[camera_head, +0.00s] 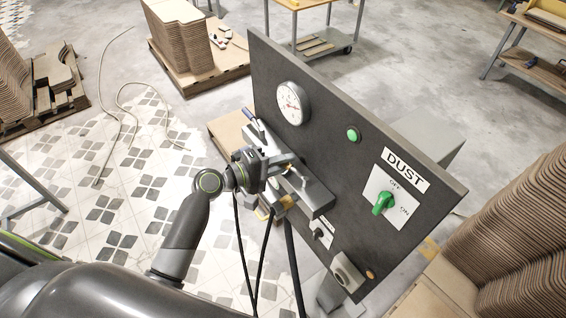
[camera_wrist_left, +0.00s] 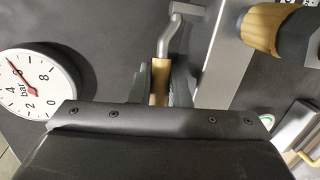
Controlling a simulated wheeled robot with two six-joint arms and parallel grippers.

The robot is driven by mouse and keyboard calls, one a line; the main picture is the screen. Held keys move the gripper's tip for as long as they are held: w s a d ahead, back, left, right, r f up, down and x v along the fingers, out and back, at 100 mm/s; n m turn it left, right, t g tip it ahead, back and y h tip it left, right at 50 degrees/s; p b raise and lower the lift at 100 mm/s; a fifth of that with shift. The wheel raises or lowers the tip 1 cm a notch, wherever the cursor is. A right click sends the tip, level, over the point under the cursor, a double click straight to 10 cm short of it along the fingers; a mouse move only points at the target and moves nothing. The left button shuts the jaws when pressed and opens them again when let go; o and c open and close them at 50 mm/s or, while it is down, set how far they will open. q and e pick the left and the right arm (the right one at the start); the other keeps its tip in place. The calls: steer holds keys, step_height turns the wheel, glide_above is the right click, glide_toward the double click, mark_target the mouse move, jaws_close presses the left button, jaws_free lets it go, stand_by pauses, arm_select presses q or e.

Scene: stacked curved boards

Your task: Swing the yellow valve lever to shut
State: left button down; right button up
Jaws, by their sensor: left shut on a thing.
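My left gripper (camera_head: 284,164) is at the front of the dark panel (camera_head: 330,125), left of its middle. In the left wrist view its fingers (camera_wrist_left: 160,92) are shut around a tan, cylindrical grip (camera_wrist_left: 161,78) on a bent grey metal lever (camera_wrist_left: 178,25). A yellow part (camera_head: 263,213) shows just below the gripper in the head view. A yellow edge (camera_wrist_left: 301,136) also shows at the right of the left wrist view. I cannot tell whether this yellow part belongs to the held lever. The gripper body hides much of the lever in the head view. My right gripper is out of view.
A grey metal box (camera_head: 311,193) juts from the panel beside the gripper. A round gauge (camera_head: 293,103) is above, and a green knob (camera_head: 383,203) under a DUST label (camera_head: 404,169) is to the right. Stacked boards (camera_head: 530,235) stand at the right. Tiled floor lies left.

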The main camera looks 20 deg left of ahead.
arm_select(q)
steer(key=m+g+h+b, duration=0.1)
steer(key=w+m+g+b, duration=0.1)
steer(key=b, duration=0.1)
steer(key=shift+w+d+f+h, duration=0.2)
steer(key=shift+f+h, duration=0.1)
steer(key=shift+h, duration=0.1)
steer(key=shift+w+d+r+m+g+h+b, duration=0.15)
steer(key=shift+m+g+h+b, duration=0.15)
steer(key=shift+g+b, duration=0.2)
steer(key=shift+w+d+r+m+g+h+b, duration=0.1)
steer(key=shift+m+g+h+b, duration=0.1)
steer(key=shift+m+g+b, duration=0.25)
steer(key=c, duration=1.6)
jaws_free()
steer(key=shift+c, duration=0.2)
